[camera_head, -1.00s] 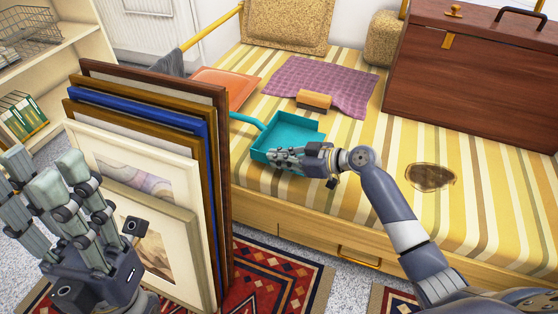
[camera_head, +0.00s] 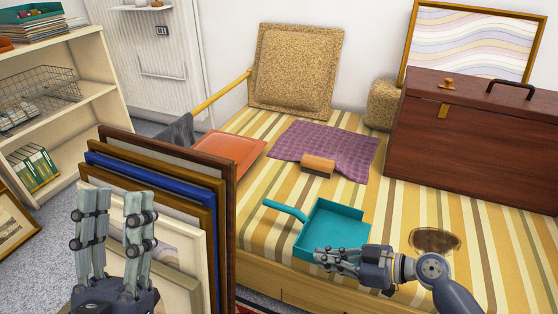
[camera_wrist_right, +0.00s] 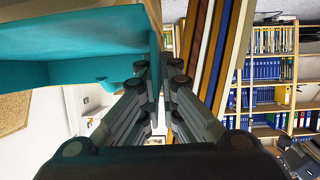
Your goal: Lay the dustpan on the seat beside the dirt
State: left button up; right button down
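The teal dustpan (camera_head: 338,226) is near the front edge of the striped seat (camera_head: 240,232), its handle pointing left. My right gripper (camera_head: 322,257) is shut on its near wall. In the right wrist view the dustpan (camera_wrist_right: 75,38) fills the upper left, and its edge sits between the fingers of the gripper (camera_wrist_right: 158,72). I cannot tell whether the pan touches the seat. My left gripper (camera_head: 116,200) is open and empty before the framed prints.
Framed prints (camera_head: 168,160) stand upright left of the seat. A purple cloth (camera_head: 345,152) with a wooden brush-like block (camera_head: 318,166) lies behind the dustpan. A brown chest (camera_head: 470,140) fills the seat's back right. An orange cushion (camera_head: 228,153) lies left.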

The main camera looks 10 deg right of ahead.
pick_arm(q)
jog(key=w+a+f+g+y, duration=0.1)
jog(key=w+f+g+y, duration=0.15)
jog(key=f+g, duration=0.65)
jog(key=w+f+g+y, duration=0.2)
jog(key=w+f+g, duration=0.1)
jog(key=f, duration=1.2)
jog(key=s+a+f+n+g+y+p, duration=0.1)
jog(key=s+a+f+g+y, duration=0.35)
jog(key=s+f+g, duration=1)
pick_arm(e)
jog(key=shift+r, duration=0.7)
pick_arm(q)
jog(key=s+a+f+t+h+p, duration=0.15)
jog(key=s+f+p, duration=0.25)
jog(key=f+p, duration=1)
jog(key=s+a+r+g+p, duration=0.1)
jog(key=s+a+r+p, duration=0.1)
jog(key=s+p, duration=1.4)
jog(key=shift+s+a+m+p, duration=0.3)
jog(key=shift+a+p, duration=0.35)
jog(key=shift+p, duration=0.3)
pick_arm(e)
jog(key=s+r, duration=0.2)
jog(key=r, duration=2)
jog(key=s+a+r, duration=0.1)
jog(key=s+r, duration=0.2)
jog(key=r, duration=2)
jog(key=shift+s+a+r, duration=0.25)
jog(key=shift+a, duration=0.05)
